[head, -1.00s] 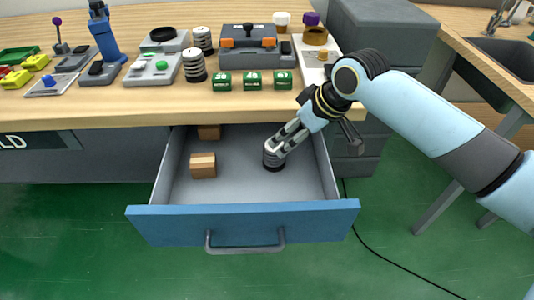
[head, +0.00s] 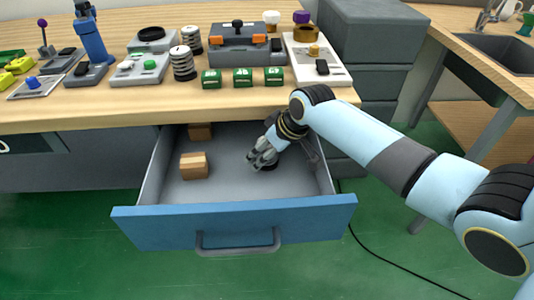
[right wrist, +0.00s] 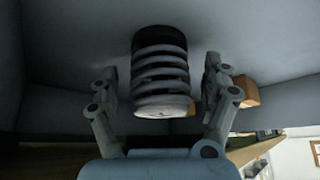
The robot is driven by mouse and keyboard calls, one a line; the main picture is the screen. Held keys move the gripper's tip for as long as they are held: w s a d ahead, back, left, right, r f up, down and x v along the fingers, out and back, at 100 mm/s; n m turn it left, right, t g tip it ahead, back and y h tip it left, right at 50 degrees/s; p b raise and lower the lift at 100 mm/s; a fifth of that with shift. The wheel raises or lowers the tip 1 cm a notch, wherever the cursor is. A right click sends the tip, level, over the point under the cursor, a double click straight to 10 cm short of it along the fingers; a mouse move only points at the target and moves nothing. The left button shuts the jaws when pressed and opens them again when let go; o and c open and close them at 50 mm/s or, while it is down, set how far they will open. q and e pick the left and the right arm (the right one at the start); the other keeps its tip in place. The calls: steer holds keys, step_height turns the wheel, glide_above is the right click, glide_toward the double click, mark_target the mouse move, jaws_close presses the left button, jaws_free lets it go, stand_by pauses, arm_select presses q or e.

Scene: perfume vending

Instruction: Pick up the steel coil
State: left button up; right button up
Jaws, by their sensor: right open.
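A steel coil (right wrist: 162,70), grey with dark gaps and a pale end disc, is in the open drawer (head: 215,190). In the right wrist view it sits between the two fingers of my right gripper (head: 262,158), with a visible gap on each side. The gripper is open and reaches into the right part of the drawer. In the head view the gripper hides most of this coil. Two similar coils (head: 183,62) stand on the bench. My left gripper is not in view.
Wooden blocks (head: 194,166) lie in the left part of the drawer. The blue drawer front (head: 235,225) and side walls surround the gripper. Green boxes (head: 243,77) line the bench edge (head: 120,117) above. The drawer floor between block and gripper is clear.

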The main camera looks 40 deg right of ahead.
steer(key=c, duration=1.3)
